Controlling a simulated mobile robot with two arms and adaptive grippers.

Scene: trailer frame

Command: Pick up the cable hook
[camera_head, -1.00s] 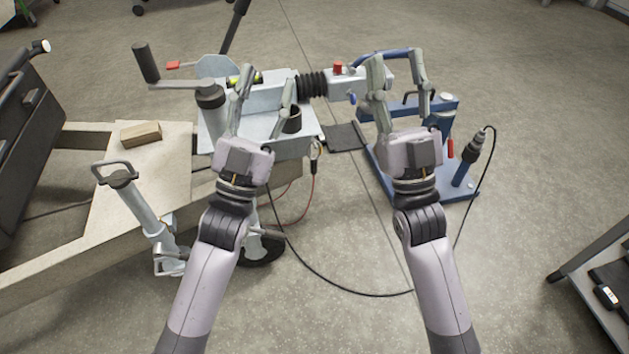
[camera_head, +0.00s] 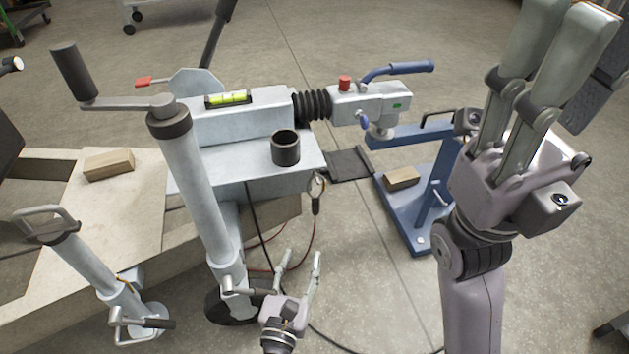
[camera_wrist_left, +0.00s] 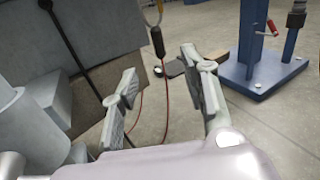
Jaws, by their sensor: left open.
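The cable hook (camera_head: 316,204) hangs below the edge of the light grey hitch housing. It is a small dark grip under a ring, with a thin red cable running down from it. In the left wrist view, the cable hook (camera_wrist_left: 157,42) shows beyond the fingers, near the top centre. My left gripper (camera_head: 302,254) is open and empty, below the hook and apart from it. Its open fingers (camera_wrist_left: 158,62) frame the red cable in the left wrist view. My right gripper (camera_head: 565,25) is raised close to the head camera at the upper right; its opening is unclear.
The crank jack (camera_head: 195,190) stands left of my left gripper. A spirit level (camera_head: 228,99) and black cup (camera_head: 285,148) are on the hitch housing (camera_head: 245,128). A blue stand (camera_head: 407,215) is to the right. A black cable crosses the floor.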

